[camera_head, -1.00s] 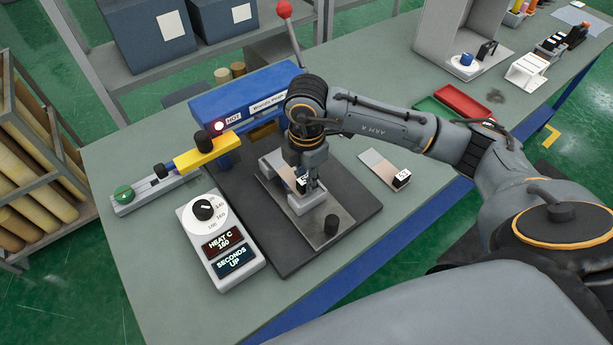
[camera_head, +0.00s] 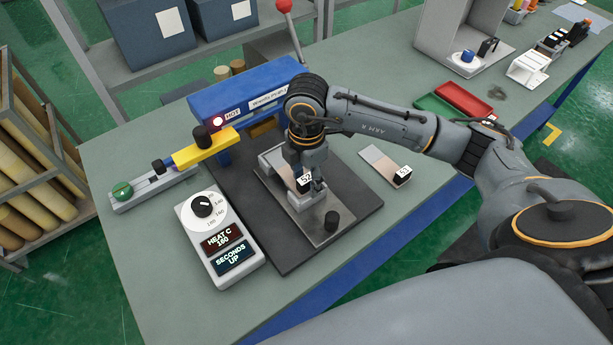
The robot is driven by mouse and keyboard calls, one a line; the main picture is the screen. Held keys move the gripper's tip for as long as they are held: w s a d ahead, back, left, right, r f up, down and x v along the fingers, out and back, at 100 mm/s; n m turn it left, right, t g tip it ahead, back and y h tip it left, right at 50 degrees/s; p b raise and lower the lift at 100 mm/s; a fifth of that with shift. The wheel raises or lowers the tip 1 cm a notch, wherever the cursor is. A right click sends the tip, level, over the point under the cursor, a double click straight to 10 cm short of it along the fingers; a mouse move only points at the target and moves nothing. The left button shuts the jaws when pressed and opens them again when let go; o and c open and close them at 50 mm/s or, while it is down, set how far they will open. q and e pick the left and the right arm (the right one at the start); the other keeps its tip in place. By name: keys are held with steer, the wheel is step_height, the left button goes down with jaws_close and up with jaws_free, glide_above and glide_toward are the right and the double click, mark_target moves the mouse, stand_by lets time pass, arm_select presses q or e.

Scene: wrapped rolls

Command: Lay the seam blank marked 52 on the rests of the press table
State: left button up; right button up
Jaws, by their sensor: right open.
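The seam blank marked 52 (camera_head: 305,185) lies on the press table (camera_head: 318,232), by the light grey rests (camera_head: 308,202). Its black end block with the white label faces me. My right gripper (camera_head: 306,177) is open just above and around the label end; its fingers and wrist hide much of the blank. Exact contact with the rests cannot be told. My left gripper is not in view.
A second blank (camera_head: 378,161) with a white-labelled black end lies right of the press. The blue press body (camera_head: 215,101) with a lit HOT lamp stands behind. A heat and timer box (camera_head: 220,240) sits front left. Red and green trays (camera_head: 465,99) lie at the right.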

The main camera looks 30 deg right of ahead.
step_height(320, 180, up, 12)
stand_by(0.4)
steer(key=shift+s+f, duration=0.1)
steer(key=shift+f, duration=0.05)
